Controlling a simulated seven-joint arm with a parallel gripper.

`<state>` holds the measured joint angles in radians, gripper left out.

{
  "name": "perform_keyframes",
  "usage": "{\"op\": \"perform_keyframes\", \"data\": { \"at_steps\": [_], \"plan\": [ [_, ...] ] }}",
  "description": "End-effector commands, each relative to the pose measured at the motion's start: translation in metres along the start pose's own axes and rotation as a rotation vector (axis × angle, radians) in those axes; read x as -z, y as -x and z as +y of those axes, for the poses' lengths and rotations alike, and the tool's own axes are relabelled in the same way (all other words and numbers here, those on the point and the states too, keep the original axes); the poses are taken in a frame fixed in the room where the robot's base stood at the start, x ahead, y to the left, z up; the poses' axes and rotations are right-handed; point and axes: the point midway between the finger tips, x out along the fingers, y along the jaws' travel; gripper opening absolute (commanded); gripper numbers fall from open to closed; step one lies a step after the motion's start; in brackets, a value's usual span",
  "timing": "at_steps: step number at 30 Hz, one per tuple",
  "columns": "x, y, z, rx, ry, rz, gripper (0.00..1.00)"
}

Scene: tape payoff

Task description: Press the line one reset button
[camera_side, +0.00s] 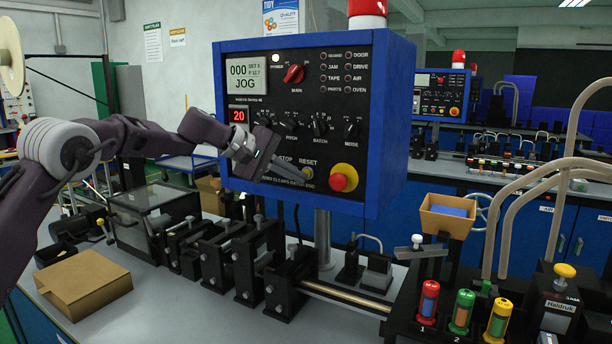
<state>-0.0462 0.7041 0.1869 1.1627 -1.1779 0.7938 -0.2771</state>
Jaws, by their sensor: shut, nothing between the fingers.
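The near blue control panel (400,120) faces me, with a black front. The RESET label (308,161) is on its lower part, and a small pale button (307,172) shows just under it. My gripper (302,181) is shut and empty, reaching in from the left across the panel's lower face. Its fingertips are just below and left of the button; I cannot tell whether they touch it. My gripper hides part of the STOP label (285,158) and whatever is beneath it.
A red mushroom button (339,182) on a yellow base is right of my fingertips. Above are a red knob (293,74) and several black knobs. A similar panel (440,95) stands farther back. Black machine blocks (208,255) and a cardboard box (83,282) occupy the bench below.

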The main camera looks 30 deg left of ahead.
Motion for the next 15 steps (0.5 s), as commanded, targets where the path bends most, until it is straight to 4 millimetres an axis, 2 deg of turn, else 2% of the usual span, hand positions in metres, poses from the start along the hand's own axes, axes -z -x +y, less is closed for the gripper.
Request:
{"op": "perform_keyframes", "data": {
  "at_steps": [15],
  "plan": [
    [-0.029,0.039,-0.028,-0.001,0.002,-0.001,0.0]
  ]
}}
